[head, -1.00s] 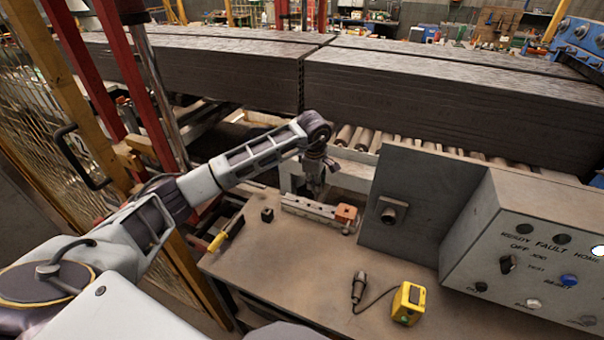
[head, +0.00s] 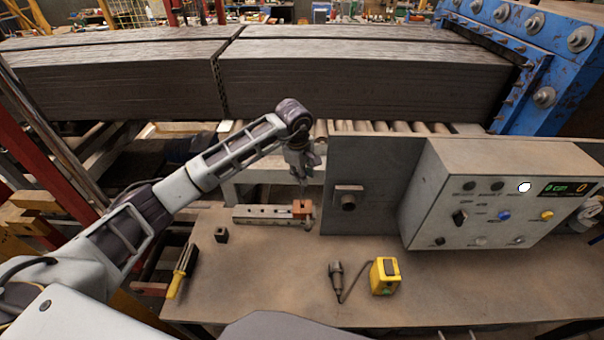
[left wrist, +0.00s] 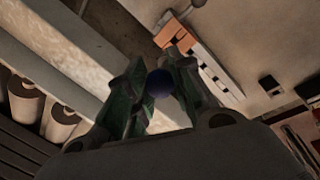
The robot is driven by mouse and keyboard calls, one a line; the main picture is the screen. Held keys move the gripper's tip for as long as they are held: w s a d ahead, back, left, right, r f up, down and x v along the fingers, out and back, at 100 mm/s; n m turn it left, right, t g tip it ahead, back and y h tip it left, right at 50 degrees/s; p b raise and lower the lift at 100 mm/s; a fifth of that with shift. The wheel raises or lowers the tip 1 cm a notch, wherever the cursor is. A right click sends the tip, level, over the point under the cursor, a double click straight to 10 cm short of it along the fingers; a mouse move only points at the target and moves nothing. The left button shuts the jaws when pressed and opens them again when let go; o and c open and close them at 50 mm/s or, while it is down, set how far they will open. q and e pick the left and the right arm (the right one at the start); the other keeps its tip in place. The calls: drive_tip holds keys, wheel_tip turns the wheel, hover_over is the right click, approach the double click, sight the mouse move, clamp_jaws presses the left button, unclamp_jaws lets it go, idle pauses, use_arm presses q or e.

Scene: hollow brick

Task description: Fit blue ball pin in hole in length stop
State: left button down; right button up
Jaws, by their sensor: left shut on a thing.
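The length stop seems to be the pale metal rail with holes (head: 262,214) and the orange block (head: 302,208) at its right end, lying on the bench. In the left wrist view the orange block (left wrist: 171,32) and the rail (left wrist: 210,62) lie beyond my fingers, and a dark gap shows in the block. My left gripper (head: 302,178) points down above the block in the head view. It is shut on the blue ball pin (left wrist: 159,83), of which only the round blue head shows between the green fingers. The pin's shank is hidden.
A grey upright plate (head: 375,165) and the control box (head: 500,205) stand close right of the rail. A small dark block (head: 221,234), a yellow-handled tool (head: 180,270), a dark handheld device (head: 336,280) and a yellow box (head: 384,276) lie on the bench. Rollers (head: 390,127) run behind.

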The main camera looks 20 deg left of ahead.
use_arm(q)
drive_tip(key=shift+w+a+m, duration=0.15)
drive_tip(key=shift+m, duration=0.65)
use_arm(e)
drive_tip(key=shift+s+a, duration=0.15)
drive_tip(key=shift+a, duration=0.75)
use_arm(q)
drive_tip(key=shift+f, duration=0.1)
use_arm(e)
drive_tip(key=shift+d, duration=0.4)
use_arm(q)
drive_tip(key=shift+f+b, duration=0.55)
drive_tip(key=shift+f, duration=0.45)
drive_tip(key=shift+f+b, duration=0.55)
drive_tip(key=shift+f, duration=1.05)
use_arm(e)
drive_tip(key=shift+a+f, duration=0.2)
drive_tip(key=shift+f, duration=0.4)
drive_tip(key=shift+a+f, duration=0.15)
drive_tip(key=shift+f, duration=0.4)
